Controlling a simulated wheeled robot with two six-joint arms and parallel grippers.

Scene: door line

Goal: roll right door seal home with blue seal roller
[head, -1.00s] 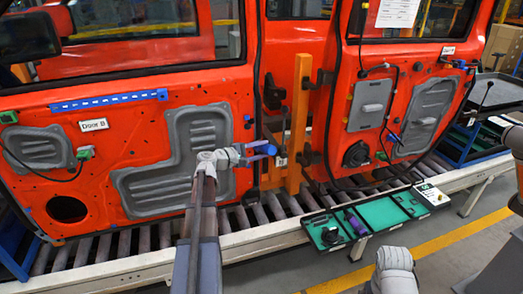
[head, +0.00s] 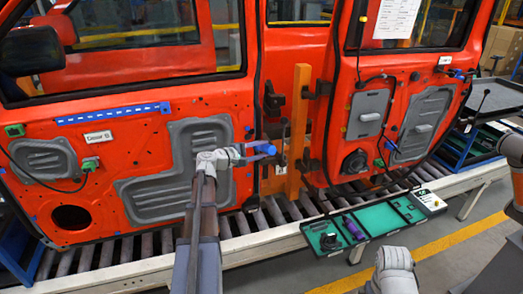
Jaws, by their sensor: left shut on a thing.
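My left gripper (head: 236,156) is shut on the blue seal roller (head: 263,148), in front of the right edge of the left door (head: 140,110). The roller points right, towards the gap between the doors; whether it touches anything is unclear. A dark seal (head: 257,80) runs down that door's right edge. The right door (head: 415,75) has a dark seal (head: 337,60) along its left edge, apart from the roller. How far either seal is seated is too small to tell. My right gripper is out of view.
An orange post (head: 298,130) with black brackets stands between the doors. Below runs a roller conveyor (head: 150,245) with a pale front rail. A green-lined tray (head: 380,218) at its front holds a purple tool (head: 353,228). A grey cart top (head: 490,98) stands at right.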

